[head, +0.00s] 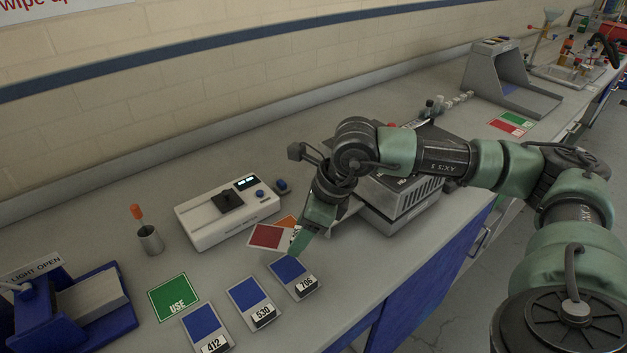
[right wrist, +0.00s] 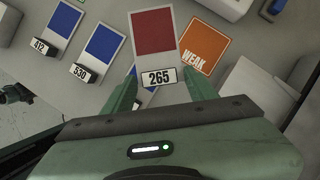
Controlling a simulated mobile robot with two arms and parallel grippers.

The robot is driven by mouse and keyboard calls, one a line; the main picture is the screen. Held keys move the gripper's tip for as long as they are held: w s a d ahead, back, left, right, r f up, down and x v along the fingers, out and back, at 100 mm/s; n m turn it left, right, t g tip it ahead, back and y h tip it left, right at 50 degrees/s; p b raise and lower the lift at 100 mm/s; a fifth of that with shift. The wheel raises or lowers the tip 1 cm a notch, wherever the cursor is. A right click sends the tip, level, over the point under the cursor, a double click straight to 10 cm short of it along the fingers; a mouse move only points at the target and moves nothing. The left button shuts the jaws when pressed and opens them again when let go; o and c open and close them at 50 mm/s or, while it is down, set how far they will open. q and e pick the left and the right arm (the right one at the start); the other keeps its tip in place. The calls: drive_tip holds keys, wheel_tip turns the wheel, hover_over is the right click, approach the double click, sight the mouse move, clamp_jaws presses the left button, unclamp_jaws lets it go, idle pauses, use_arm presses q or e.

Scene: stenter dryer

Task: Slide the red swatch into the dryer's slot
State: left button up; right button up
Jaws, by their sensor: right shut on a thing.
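The red swatch (head: 268,236) is a pale card with a red patch. The right wrist view shows the red swatch (right wrist: 153,32) with a label reading 265, its labelled end between the fingers. My right gripper (head: 296,243) is shut on that end and holds the card out to the left, over the bench. It also shows in the right wrist view (right wrist: 160,88). A grey vented box (head: 408,203), probably the dryer, stands right of the gripper, partly hidden behind my right arm. I cannot make out its slot. My left gripper is not in view.
Blue swatches labelled 412 (head: 203,326), 530 (head: 250,297) and 706 (head: 289,272) lie along the front. An orange WEAK card (right wrist: 203,47) lies beside the held swatch. A green USE card (head: 174,297), white instrument (head: 222,212) and cup (head: 150,240) are left.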

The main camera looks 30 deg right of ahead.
drive_tip(key=w+d+m+h, duration=0.1)
drive_tip(key=m, duration=0.3)
drive_tip(key=w+d+r+m+h, duration=0.1)
drive_tip(key=m+h, duration=0.1)
drive_tip(key=m, duration=0.2)
drive_tip(key=w+d+m+t+h, duration=0.1)
drive_tip(key=m, duration=0.3)
drive_tip(key=shift+w+d+r, duration=0.2)
drive_tip(key=shift+w, duration=0.2)
drive_tip(key=d+r+m+g+h, duration=0.1)
drive_tip(key=m, duration=0.2)
drive_tip(key=w+m+g+h, duration=0.1)
drive_tip(key=m, duration=0.3)
drive_tip(key=w+d+r+m+h, duration=0.1)
drive_tip(key=m, duration=0.2)
drive_tip(key=shift+w+d+r+m+g, duration=0.1)
drive_tip(key=shift+d+r+m+g, duration=0.2)
drive_tip(key=shift+d+g, duration=0.1)
clamp_jaws()
drive_tip(key=m, duration=0.1)
drive_tip(key=r+m+g, duration=0.1)
drive_tip(key=m, duration=0.1)
drive_tip(key=shift+d+r+m+h, duration=0.15)
drive_tip(key=shift+d+m+h, duration=0.15)
drive_tip(key=shift+d+h, duration=0.1)
